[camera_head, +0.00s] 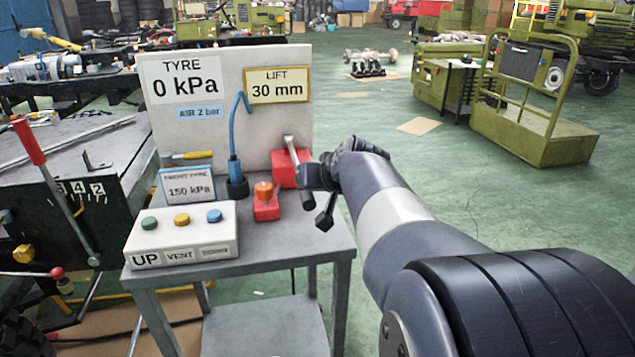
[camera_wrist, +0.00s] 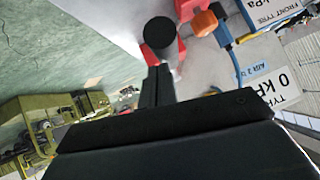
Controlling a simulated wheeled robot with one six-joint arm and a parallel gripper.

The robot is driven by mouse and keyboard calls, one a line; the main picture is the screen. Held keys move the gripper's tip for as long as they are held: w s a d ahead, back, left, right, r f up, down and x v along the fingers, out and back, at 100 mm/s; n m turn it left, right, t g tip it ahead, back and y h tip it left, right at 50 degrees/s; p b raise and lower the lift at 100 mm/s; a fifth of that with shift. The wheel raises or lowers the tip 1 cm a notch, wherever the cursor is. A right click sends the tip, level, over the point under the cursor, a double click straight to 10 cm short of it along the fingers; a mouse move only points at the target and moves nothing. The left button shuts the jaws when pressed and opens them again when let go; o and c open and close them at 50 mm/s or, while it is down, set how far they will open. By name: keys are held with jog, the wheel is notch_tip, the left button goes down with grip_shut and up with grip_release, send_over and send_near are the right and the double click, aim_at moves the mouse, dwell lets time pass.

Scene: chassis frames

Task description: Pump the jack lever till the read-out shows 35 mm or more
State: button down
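The read-out marked LIFT (camera_head: 277,86) shows 30 mm on the pale panel. The red jack (camera_head: 284,171) stands on the grey stand. Its lever (camera_head: 294,158) has a metal shaft and a black grip slanting down towards the front. My gripper (camera_head: 325,217) is beside the lever's grip, just to its right; contact cannot be told. In the wrist view my fingers (camera_wrist: 157,78) look shut together with nothing seen between them. The round black end of the lever (camera_wrist: 158,32) shows just beyond their tips, with red jack parts behind.
A red block with an orange knob (camera_head: 264,192) sits left of the lever. A button box (camera_head: 181,232) with green, yellow and blue buttons stands at the front left. A TYRE read-out (camera_head: 185,80) shows 0 kPa.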

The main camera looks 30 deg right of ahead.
jog(key=p+v, duration=0.1)
jog(key=v, duration=0.8)
jog(key=shift+s, duration=0.25)
jog(key=shift+a+r, duration=0.1)
jog(key=shift+r, duration=0.05)
dwell(1.9)
